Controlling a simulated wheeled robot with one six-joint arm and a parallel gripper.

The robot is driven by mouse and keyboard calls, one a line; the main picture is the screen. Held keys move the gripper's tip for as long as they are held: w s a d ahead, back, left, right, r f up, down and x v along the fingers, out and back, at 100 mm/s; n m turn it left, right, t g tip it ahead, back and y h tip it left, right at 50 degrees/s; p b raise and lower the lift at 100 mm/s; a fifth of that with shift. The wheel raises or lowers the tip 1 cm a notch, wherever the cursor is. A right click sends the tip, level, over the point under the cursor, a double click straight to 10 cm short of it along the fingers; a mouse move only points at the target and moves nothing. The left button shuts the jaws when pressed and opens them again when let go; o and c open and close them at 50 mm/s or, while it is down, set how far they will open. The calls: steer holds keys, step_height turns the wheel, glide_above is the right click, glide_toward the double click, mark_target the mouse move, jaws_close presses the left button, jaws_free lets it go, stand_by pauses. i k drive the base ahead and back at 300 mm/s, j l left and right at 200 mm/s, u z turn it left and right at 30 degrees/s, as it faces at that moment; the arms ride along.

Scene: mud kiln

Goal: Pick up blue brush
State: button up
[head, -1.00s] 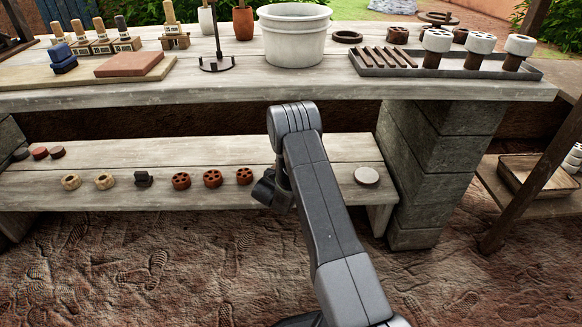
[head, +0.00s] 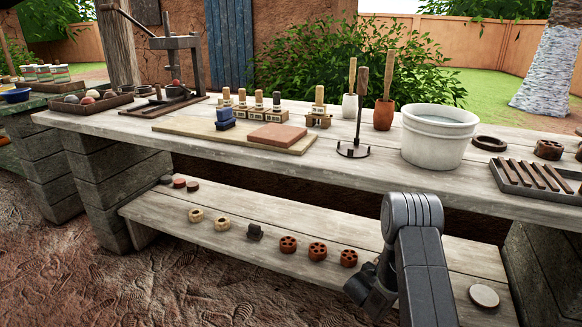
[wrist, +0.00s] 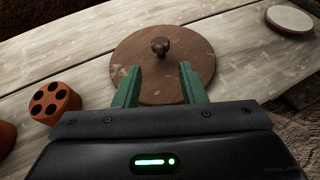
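A small blue block-shaped thing (head: 225,118), which looks like the blue brush, sits on a pale board (head: 180,125) on the upper bench, left of a reddish slab. Its bristles cannot be made out. My gripper (wrist: 159,70) is open in the wrist view, its two green fingers apart with nothing between them. A round brown wooden lid with a knob (wrist: 137,48) lies on the planks beyond the fingers. In the head view my arm stands in front of the lower shelf, well right of the blue thing, and hides the gripper's fingers.
The reddish slab (head: 278,136), several wooden-handled stamps (head: 276,106), a black stand (head: 353,150) and a white bucket (head: 437,135) stand on the upper bench (head: 250,157). Several perforated clay pieces (head: 317,251) line the lower shelf. The dirt floor in front is clear.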

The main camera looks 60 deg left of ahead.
mark_target(226, 121)
steer(key=u, duration=2.65)
